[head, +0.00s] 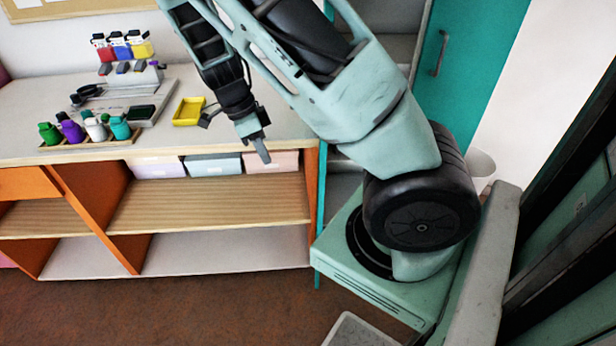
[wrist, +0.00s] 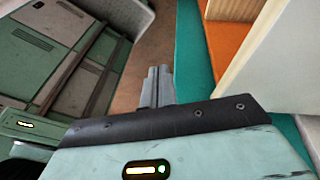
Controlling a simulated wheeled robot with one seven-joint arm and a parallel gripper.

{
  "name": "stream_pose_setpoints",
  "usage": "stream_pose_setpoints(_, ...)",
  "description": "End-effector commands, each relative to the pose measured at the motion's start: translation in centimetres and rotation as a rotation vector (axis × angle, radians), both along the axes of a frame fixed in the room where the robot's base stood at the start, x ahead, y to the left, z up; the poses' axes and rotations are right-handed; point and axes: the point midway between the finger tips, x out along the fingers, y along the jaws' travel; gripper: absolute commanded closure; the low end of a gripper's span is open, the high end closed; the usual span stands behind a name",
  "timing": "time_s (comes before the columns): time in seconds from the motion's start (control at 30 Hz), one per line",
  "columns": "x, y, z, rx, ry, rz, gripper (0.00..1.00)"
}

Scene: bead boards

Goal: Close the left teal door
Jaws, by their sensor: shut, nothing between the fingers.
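The left teal door shows in the head view as a thin, nearly edge-on teal strip (head: 320,200) beside the shelf unit's right end, so it stands open. Most of it is hidden behind my arm. In the wrist view a teal strip (wrist: 193,60), which looks like this door, runs beside an orange panel. My gripper (head: 262,150) is shut and empty, pointing down in front of the counter's edge, left of the door. In the wrist view its fingers (wrist: 157,85) are together, just left of the teal strip. I cannot tell whether they touch it.
Another teal door with a grey handle (head: 440,55) is at the upper right, beside a grey cabinet interior (head: 395,18). The counter (head: 30,120) carries bottles, a yellow tray (head: 188,111) and a board. Storage boxes (head: 214,165) sit below it.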

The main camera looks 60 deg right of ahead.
Motion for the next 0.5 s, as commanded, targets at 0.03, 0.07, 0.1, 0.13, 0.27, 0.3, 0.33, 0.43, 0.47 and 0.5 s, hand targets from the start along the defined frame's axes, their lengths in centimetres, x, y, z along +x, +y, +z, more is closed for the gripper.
stream_pose_setpoints(0.03, 0.2, -2.0, -0.5, -0.066, -0.007, -0.101, 1.0)
stream_pose_setpoints(0.07, 0.3, -2.8, -0.5, -0.097, -0.012, -0.152, 1.0)
stream_pose_setpoints(0.1, 0.4, -3.8, -0.4, -0.131, -0.02, -0.209, 1.0)
stream_pose_setpoints(0.13, 0.4, -4.4, -0.4, -0.153, -0.026, -0.243, 1.0)
stream_pose_setpoints(0.27, 0.4, -5.7, -0.5, -0.197, -0.038, -0.318, 1.0)
stream_pose_setpoints(0.3, 0.2, -5.8, -0.8, -0.2, -0.039, -0.325, 1.0)
stream_pose_setpoints(0.33, 0.1, -5.9, -1.1, -0.2, -0.038, -0.326, 1.0)
stream_pose_setpoints(0.43, -0.4, -6.2, -2.5, -0.199, -0.037, -0.327, 1.0)
stream_pose_setpoints(0.47, -0.6, -6.3, -3.1, -0.199, -0.037, -0.327, 1.0)
stream_pose_setpoints(0.5, -0.8, -6.5, -3.8, -0.2, -0.036, -0.325, 1.0)
